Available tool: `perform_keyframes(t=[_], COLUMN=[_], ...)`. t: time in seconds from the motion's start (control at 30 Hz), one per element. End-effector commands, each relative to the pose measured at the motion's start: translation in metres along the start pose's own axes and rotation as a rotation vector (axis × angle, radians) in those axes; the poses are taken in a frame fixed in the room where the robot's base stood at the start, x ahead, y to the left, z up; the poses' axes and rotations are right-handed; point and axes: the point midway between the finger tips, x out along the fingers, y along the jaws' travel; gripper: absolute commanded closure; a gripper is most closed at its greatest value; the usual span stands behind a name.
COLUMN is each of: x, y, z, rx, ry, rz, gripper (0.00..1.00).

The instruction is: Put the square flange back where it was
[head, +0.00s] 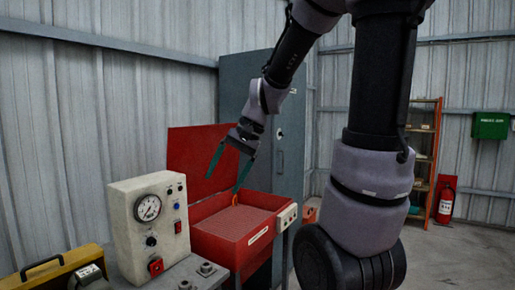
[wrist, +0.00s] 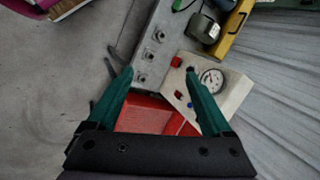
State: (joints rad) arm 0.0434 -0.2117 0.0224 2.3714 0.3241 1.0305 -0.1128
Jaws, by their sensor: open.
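My gripper (head: 223,184) is open, its two green fingers pointing down above the open red box (head: 240,253). In the wrist view the gripper (wrist: 159,72) has nothing visible between its fingertips. I cannot single out the square flange. Several small grey fittings with squarish bases, one of them a fitting (wrist: 148,55), stand in a row on the grey bench strip; another view of one such fitting (head: 207,268) is beside the gauge box in the head view. Any of these may be the flange. A small orange piece (head: 235,200) shows at the red box's back edge.
A cream gauge box (head: 146,231) stands left of the red box. A yellow case (head: 50,272) and a grey motor-like part (head: 87,277) are farther left. The raised red lid (head: 196,156) and a grey cabinet (head: 232,105) stand behind.

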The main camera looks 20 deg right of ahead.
Motion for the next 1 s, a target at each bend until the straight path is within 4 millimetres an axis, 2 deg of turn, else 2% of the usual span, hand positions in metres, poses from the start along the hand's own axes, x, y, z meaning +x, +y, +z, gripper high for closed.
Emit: perform_keyframes(t=[0.03,0.2,0.4,0.57,1.0], x=[-0.019,-0.068,-0.103,-0.112,-0.112], y=[0.003,0.02,0.037,0.042,0.042], z=[0.009,0.03,0.046,0.051,0.05], rx=[-0.049,-0.183,-0.279,-0.304,-0.304], ry=[0.065,0.263,0.429,0.477,0.479], rz=[0.002,0.025,0.04,0.045,0.045], gripper=[0.16,0.16,0.16,0.16,0.16])
